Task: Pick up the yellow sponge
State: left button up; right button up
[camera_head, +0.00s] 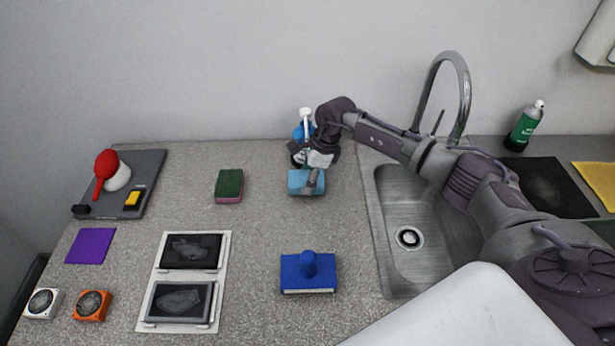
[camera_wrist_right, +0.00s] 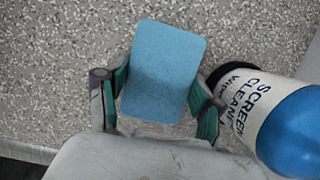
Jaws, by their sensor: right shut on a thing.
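My right gripper (camera_head: 310,183) is shut on a light blue sponge (camera_head: 297,181) near the back middle of the counter. In the right wrist view the blue sponge (camera_wrist_right: 162,65) sits between the two fingers of the gripper (camera_wrist_right: 158,105). I cannot tell whether it touches the counter. A small yellow block (camera_head: 133,197) lies on the dark grey tray (camera_head: 150,170) at the far left, away from the gripper; I cannot tell whether it is a sponge. My left gripper is not in view.
A screen cleaner bottle (camera_wrist_right: 270,110) stands close beside the gripper. A green and pink sponge (camera_head: 229,185) lies to the left, a blue brush-like block (camera_head: 308,273) in front. The sink (camera_head: 385,240) is right; a yellow cloth (camera_head: 597,180) lies far right.

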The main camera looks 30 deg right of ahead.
jog(key=shift+r+b, duration=0.5)
jog(key=shift+b, duration=0.1)
jog(key=s+a, duration=0.1)
jog(key=s, duration=0.1)
jog(key=s+a+b, duration=0.1)
jog(key=s, duration=0.2)
jog(key=s+a+b, duration=0.1)
jog(key=s, duration=0.1)
jog(key=shift+s+a+f, duration=0.1)
jog(key=shift+s+a, duration=0.15)
jog(key=shift+a, duration=0.05)
notch_tip(320, 180, up, 14)
jog(key=b, duration=0.2)
jog(key=shift+w, duration=0.15)
